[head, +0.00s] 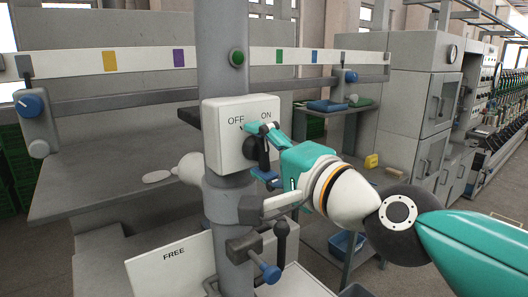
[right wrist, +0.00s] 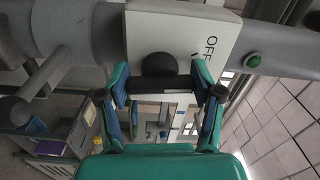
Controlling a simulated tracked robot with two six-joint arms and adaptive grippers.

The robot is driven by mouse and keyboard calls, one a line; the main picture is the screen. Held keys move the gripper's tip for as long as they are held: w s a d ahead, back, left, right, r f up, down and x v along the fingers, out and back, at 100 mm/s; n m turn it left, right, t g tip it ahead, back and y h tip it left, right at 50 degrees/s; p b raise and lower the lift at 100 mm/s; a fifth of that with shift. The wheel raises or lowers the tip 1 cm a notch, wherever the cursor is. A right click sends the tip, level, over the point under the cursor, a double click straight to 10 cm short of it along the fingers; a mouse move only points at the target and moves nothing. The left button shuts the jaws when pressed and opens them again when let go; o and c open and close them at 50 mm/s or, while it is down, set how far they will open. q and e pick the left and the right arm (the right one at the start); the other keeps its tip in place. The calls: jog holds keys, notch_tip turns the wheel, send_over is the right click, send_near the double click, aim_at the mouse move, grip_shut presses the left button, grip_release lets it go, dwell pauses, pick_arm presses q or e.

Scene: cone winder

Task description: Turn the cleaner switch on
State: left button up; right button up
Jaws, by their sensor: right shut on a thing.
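The cleaner switch is a white box (head: 226,112) on a grey post, marked OFF at left and ON at right. Its black knob (head: 250,149) sticks out from the front, partly hidden by my gripper. My right gripper (head: 262,151) reaches in from the right with one teal finger above the knob and one below. In the right wrist view the black knob (right wrist: 160,66) lies between the two fingers, and the gripper is shut on it. The white box (right wrist: 185,30) with the word OFF shows behind. I cannot tell which mark the knob points to. My left gripper is not in view.
A grey cabinet (head: 412,110) stands behind at right.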

aim_at(266, 154)
jog(key=m, duration=0.3)
jog(key=shift+a+f+m, duration=0.1)
jog(key=shift+f+m, duration=0.1)
jog(key=shift+m, duration=2)
jog(key=o, duration=1.2)
jog(key=shift+w, duration=0.1)
jog(key=shift+c, duration=0.2)
jog(key=shift+r, duration=0.1)
jog(key=shift+v, duration=2.15)
jog(key=v, duration=0.8)
jog(key=shift+w, duration=0.15)
